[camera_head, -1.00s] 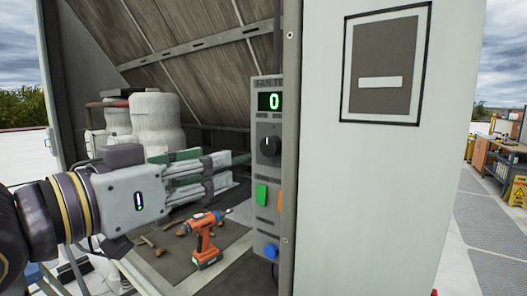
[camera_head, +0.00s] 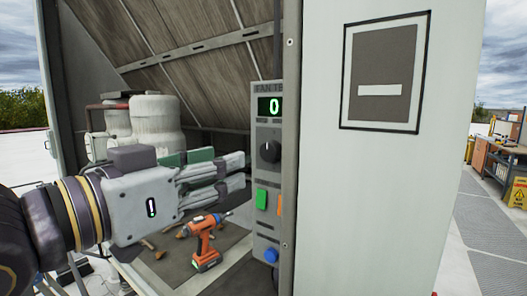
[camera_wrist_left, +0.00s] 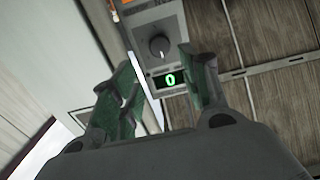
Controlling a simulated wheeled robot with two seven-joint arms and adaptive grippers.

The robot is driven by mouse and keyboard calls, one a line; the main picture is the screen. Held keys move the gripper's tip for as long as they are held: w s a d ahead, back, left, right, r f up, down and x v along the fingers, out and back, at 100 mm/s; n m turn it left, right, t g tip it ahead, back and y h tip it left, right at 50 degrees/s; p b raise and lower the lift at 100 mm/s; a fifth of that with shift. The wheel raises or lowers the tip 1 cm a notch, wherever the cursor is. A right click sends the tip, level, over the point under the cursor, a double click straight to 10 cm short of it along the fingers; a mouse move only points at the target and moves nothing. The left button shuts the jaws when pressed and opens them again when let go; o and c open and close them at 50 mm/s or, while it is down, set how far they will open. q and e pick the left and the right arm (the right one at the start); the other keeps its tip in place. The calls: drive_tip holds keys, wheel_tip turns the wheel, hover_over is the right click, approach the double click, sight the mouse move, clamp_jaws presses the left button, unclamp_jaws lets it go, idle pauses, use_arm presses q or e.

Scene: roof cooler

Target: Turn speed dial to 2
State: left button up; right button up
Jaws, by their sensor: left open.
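The speed dial (camera_head: 269,151) is a round black knob on the grey fan control panel (camera_head: 259,222). A green "0" glows on the display (camera_head: 270,106) above it. My left gripper (camera_head: 243,172) is to the left of the panel, a little below dial height, with its fingers pointing right and apart from the knob. In the left wrist view, the gripper (camera_wrist_left: 165,92) is open and empty, with green-padded fingers. The dial (camera_wrist_left: 159,46) shows beyond and between the fingertips, and its white pointer mark faces the display (camera_wrist_left: 171,79). My right gripper is not in view.
A green button (camera_head: 262,198), an orange button (camera_head: 280,204) and a blue button (camera_head: 271,255) sit below the dial. An orange drill (camera_head: 203,240) stands on the cabinet floor under my left gripper. The cabinet's pale wall (camera_head: 350,220) bounds the right side.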

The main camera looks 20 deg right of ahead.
sight(267, 153)
use_arm(q)
drive_tip(key=p+x, duration=0.1)
drive_tip(key=x, duration=0.9)
drive_tip(key=shift+w+d, duration=0.1)
drive_tip(key=shift+d, duration=0.05)
drive_tip(key=shift+w+d, duration=0.35)
drive_tip(key=shift+d, duration=0.15)
drive_tip(key=shift+w+d, duration=0.15)
drive_tip(key=shift+d, duration=0.05)
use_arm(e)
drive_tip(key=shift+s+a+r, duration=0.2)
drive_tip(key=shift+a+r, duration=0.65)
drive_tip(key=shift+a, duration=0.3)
use_arm(q)
drive_tip(key=c, duration=0.8)
drive_tip(key=shift+o, duration=0.2)
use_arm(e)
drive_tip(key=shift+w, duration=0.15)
